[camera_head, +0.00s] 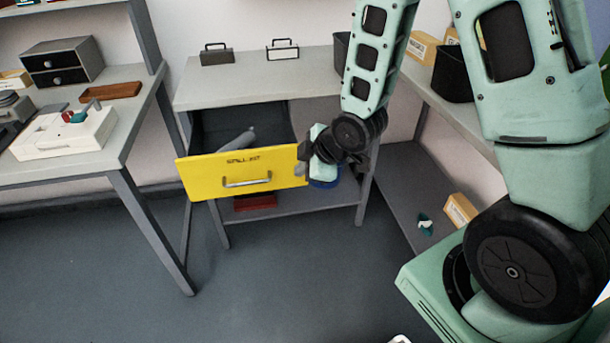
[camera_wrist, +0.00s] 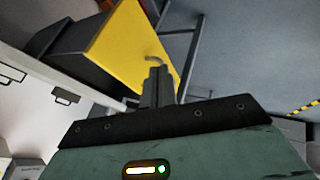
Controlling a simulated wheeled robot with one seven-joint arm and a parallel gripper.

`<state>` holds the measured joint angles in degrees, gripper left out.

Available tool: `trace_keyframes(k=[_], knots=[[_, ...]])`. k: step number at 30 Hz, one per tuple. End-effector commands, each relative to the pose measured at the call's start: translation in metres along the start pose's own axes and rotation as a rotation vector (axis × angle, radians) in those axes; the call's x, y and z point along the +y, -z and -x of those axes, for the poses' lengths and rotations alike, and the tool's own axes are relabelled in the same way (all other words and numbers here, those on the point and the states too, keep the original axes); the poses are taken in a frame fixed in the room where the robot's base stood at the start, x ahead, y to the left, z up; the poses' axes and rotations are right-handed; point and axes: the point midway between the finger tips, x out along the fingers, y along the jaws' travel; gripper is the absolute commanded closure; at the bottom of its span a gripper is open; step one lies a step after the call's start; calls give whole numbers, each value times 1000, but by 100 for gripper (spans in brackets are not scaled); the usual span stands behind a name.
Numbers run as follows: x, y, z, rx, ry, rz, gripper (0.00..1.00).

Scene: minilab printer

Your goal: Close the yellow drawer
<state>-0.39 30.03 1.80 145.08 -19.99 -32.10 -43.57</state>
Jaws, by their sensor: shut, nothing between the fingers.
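The yellow drawer (camera_head: 215,178) is pulled out under the grey bench, with its dark inside showing and a grey object (camera_head: 238,140) lying in it. Its yellow front carries a silver handle (camera_head: 247,182) and dark lettering. My gripper (camera_head: 303,160) is at the right end of the yellow front; the head view does not show clearly whether it touches. In the wrist view the yellow drawer (camera_wrist: 125,50) fills the upper middle, its handle (camera_wrist: 155,60) just beyond the fingertips. There my gripper (camera_wrist: 158,72) is shut and empty. The exact gap to the front cannot be told.
The bench (camera_head: 330,65) above the drawer carries two small handled blocks. A red object (camera_head: 255,202) lies on the shelf below. A second table (camera_head: 130,90) stands on the left, a side shelf (camera_head: 405,180) on the right. The floor in front is clear.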

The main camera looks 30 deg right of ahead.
Motion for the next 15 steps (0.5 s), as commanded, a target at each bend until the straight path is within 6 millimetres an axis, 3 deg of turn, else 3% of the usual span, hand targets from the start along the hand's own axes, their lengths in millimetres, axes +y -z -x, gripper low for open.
trace_keyframes(k=[14, 15], knots=[[-1, -1, -82, -2, 2, 0, 100], [8, 0, -83, 0, -4, -2, 100]])
